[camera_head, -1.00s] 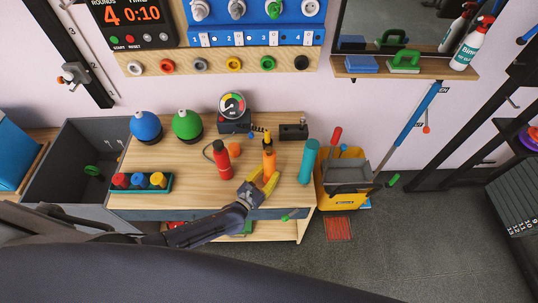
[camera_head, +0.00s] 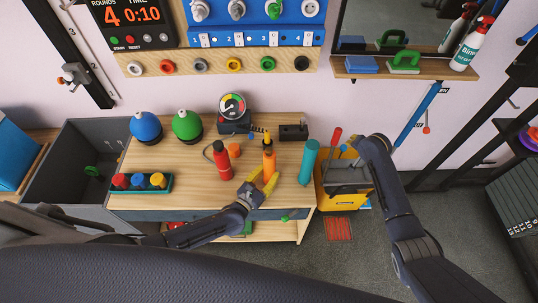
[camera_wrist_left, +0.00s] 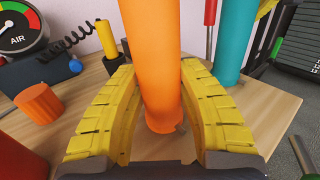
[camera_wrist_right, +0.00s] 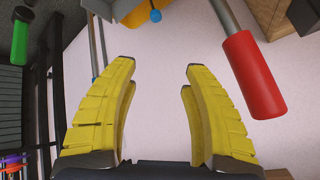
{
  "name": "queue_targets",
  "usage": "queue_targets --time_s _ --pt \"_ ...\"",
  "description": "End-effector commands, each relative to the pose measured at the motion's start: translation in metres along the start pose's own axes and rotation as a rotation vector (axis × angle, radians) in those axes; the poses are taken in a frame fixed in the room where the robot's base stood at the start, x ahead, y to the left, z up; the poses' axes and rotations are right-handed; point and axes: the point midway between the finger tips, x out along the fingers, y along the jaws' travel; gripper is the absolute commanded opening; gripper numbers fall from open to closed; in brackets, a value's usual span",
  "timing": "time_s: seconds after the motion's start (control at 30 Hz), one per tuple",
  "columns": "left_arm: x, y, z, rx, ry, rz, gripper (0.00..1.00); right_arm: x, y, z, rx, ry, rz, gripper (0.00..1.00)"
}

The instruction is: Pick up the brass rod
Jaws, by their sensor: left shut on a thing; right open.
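I cannot make out a brass rod for certain in any view. My left gripper (camera_head: 265,182) is shut on an orange bottle (camera_head: 269,163), which stands upright on the wooden bench. In the left wrist view the yellow fingers lie on both sides of the orange bottle (camera_wrist_left: 152,55). My right gripper (camera_wrist_right: 155,80) is open and empty. In the right wrist view a red-handled tool (camera_wrist_right: 254,75) lies to the right of its fingers, apart from them. In the head view my right arm reaches over the yellow bucket (camera_head: 343,193), and its fingers are hard to see.
On the bench (camera_head: 207,203) stand a red bottle (camera_head: 222,161), a teal cylinder (camera_head: 308,162), a gauge (camera_head: 232,106), two kettlebell-like balls and a tray of small coloured jars (camera_head: 140,189).

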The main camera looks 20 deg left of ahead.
Motion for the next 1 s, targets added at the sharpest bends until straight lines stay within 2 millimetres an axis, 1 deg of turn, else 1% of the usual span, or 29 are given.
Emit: queue_targets --time_s 0.03,0.07,0.1,0.17,0.2,0.27,0.3,0.37,0.4,0.47,0.5,0.57,0.6,0.67,0.7,0.8,0.9,1.0 --pt "0.000 0.000 0.000 0.000 -0.001 0.000 0.00 -0.016 -0.024 -0.032 0.024 0.029 -0.019 0.48" --pt "0.000 0.000 0.000 0.000 -0.001 0.000 0.00 -0.025 -0.036 -0.046 0.042 0.039 -0.029 0.48" --pt "0.000 0.000 0.000 0.000 -0.001 0.000 0.00 -0.038 -0.053 -0.065 0.064 0.051 -0.043 0.48" --pt "0.000 0.000 0.000 0.000 -0.001 0.000 0.00 -0.057 -0.081 -0.086 0.092 0.059 -0.068 0.48" --pt "0.000 0.000 0.000 0.000 -0.001 0.000 0.00 -0.070 -0.102 -0.094 0.106 0.054 -0.087 0.48" --pt "0.000 0.000 0.000 0.000 -0.001 0.000 0.00 -0.087 -0.136 -0.098 0.114 0.029 -0.119 0.48" --pt "0.000 0.000 0.000 0.000 -0.001 0.000 0.00 -0.099 -0.161 -0.093 0.112 0.000 -0.142 0.48" --pt "0.000 0.000 0.000 0.000 -0.001 0.000 0.00 -0.114 -0.194 -0.079 0.098 -0.054 -0.170 0.48" --pt "0.000 0.000 0.000 0.000 -0.001 0.000 0.00 -0.123 -0.213 -0.069 0.085 -0.091 -0.185 0.48" --pt "0.000 0.000 0.000 0.000 -0.001 0.000 0.00 -0.138 -0.240 -0.051 0.061 -0.146 -0.202 0.48" --pt "0.000 0.000 0.000 0.000 -0.001 0.000 0.00 -0.148 -0.257 -0.040 0.043 -0.181 -0.210 0.48" --pt "0.000 0.000 0.000 0.000 -0.001 0.000 0.00 -0.164 -0.279 -0.021 0.012 -0.235 -0.218 0.48" --pt "0.000 0.000 0.000 0.000 -0.001 0.000 0.00 -0.174 -0.291 -0.008 -0.011 -0.269 -0.218 0.48" --pt "0.000 0.000 0.000 0.000 -0.001 0.000 0.00 -0.190 -0.307 0.011 -0.047 -0.318 -0.213 0.48" --pt "0.000 0.000 0.000 0.000 -0.001 0.000 0.00 -0.200 -0.316 0.024 -0.073 -0.351 -0.207 0.48" --pt "0.000 0.000 0.000 0.000 -0.001 0.000 0.00 -0.225 -0.331 0.056 -0.142 -0.425 -0.178 0.48" --pt "0.000 0.000 0.000 0.000 -0.001 0.000 0.00 -0.248 -0.338 0.085 -0.213 -0.492 -0.132 0.48" --pt "0.000 0.000 0.000 0.000 -0.001 0.000 0.00 -0.268 -0.336 0.110 -0.283 -0.545 -0.073 0.48"
